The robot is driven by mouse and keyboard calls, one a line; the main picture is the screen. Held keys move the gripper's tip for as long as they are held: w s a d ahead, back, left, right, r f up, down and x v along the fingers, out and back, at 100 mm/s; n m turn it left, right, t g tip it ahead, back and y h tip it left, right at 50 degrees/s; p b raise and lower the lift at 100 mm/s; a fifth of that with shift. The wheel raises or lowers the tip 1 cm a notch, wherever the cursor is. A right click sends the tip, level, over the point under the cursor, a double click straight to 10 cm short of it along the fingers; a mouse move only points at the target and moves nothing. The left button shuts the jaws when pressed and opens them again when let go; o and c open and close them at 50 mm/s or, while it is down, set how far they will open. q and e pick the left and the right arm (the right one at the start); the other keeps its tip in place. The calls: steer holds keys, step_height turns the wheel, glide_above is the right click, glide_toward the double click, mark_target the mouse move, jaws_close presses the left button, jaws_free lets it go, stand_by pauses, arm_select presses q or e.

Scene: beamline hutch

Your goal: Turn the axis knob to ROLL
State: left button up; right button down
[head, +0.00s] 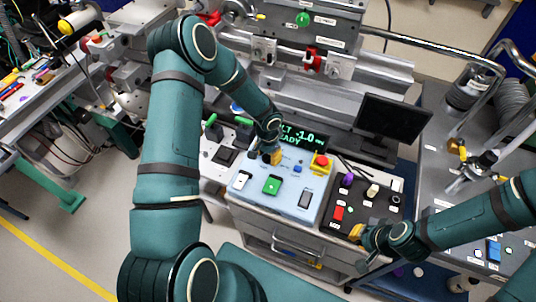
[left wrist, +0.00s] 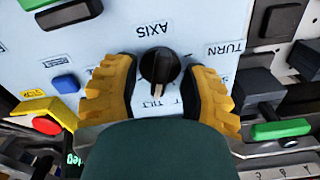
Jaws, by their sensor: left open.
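The black axis knob (left wrist: 160,66) stands on the pale blue panel (left wrist: 205,20) in the left wrist view, which shows the panel upside down. Its narrow grip lies roughly upright in the picture, towards the partly covered TILT label (left wrist: 153,103). The AXIS label is on its other side. I see no readable ROLL label. My left gripper (left wrist: 160,92) is open, with one yellow finger on each side of the knob; I cannot tell whether they touch it. In the head view my left gripper (head: 271,156) hides the knob. My right gripper (head: 356,233) is low over the dark panel's front edge.
A green display (head: 305,138), partly covered, reads "LT -1.0" and "EADY". A red button on a yellow base (head: 322,161) is near my left gripper. A blue button (left wrist: 66,84) and green-handled lever (left wrist: 281,129) flank it. The dark panel (head: 375,213) is to the right.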

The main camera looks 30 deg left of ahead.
arm_select(q)
steer(key=shift+c, duration=0.4)
jaws_close()
steer(key=shift+m, duration=0.3)
steer(key=m+b, duration=0.1)
steer(key=m, duration=0.1)
steer(key=shift+s+f+m, duration=0.1)
steer(key=shift+m, duration=0.3)
steer(key=shift+m+b, duration=0.4)
steer(key=shift+m, duration=1.7)
steer(key=shift+o, duration=0.4)
jaws_free()
